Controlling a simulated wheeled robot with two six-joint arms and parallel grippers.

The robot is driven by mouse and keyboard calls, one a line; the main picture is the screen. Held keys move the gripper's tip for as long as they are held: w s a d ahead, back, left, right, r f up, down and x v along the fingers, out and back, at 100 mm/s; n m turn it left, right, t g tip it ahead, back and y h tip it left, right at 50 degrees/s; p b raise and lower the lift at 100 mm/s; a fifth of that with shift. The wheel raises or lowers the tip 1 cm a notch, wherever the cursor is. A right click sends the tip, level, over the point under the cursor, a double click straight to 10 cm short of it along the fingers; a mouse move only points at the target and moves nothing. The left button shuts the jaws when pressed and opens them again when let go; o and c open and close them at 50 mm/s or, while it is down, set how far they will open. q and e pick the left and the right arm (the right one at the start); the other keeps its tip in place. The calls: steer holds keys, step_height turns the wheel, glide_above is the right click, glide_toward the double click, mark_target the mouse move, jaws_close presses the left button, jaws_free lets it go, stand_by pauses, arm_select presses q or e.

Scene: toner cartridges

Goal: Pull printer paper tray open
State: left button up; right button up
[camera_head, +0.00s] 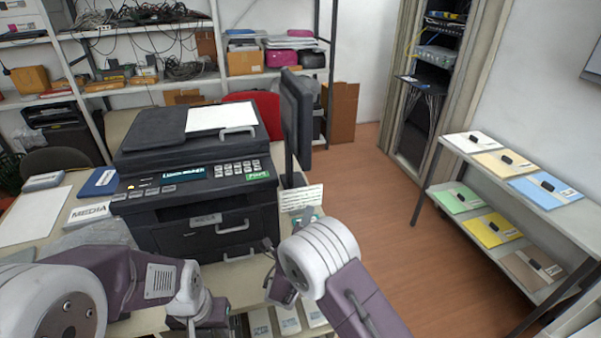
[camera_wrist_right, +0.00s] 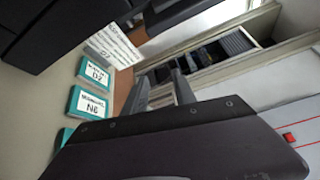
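The black printer (camera_head: 198,170) stands on the table in the head view, with its control panel facing me. Its front has an upper paper tray with a silver handle (camera_head: 232,227) and a second silver handle (camera_head: 240,255) lower down. The tray fronts look closed, flush with the body. My right gripper (camera_wrist_right: 161,88) is open, with nothing between its two fingers; in the head view it is beside the printer's lower right front, partly hidden by my arm. The printer's dark body (camera_wrist_right: 55,25) fills the wrist view's upper left. My left gripper (camera_head: 208,318) is low in front of the printer; its fingertips are unclear.
Labelled boxes (camera_wrist_right: 90,103) stand close to my right gripper in the wrist view. A monitor (camera_head: 298,115) stands at the printer's right. Media boxes (camera_head: 90,213) lie at its left. A shelf with coloured folders (camera_head: 490,230) stands far right; open floor lies between.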

steer(key=w+d+r+m+h, duration=0.2)
steer(key=d+r+m+h, duration=0.2)
steer(key=d+r, duration=0.5)
steer(key=s+d+f+m+g+h, duration=0.1)
steer(key=s+d+m+g+h, duration=0.1)
steer(key=s+d+m+g, duration=0.6)
steer(key=s+d+f+m+g+h, duration=0.15)
steer(key=s+d+m+g, duration=0.35)
steer(key=d, duration=0.7)
steer(key=s+f+m+g+y, duration=0.3)
steer(key=s+f+m+y, duration=0.15)
steer(key=s+m, duration=0.75)
steer(key=s+a+f+m+y, duration=0.2)
steer(key=a+f+m+y, duration=0.1)
steer(key=a+m, duration=0.5)
steer(key=s+a+f+m+y, duration=0.3)
steer(key=a+m, duration=0.4)
steer(key=m, duration=0.4)
steer(key=shift+s+a+f+m+t+y, duration=0.3)
steer(key=shift+f+y, duration=0.3)
steer(key=shift+y, duration=0.4)
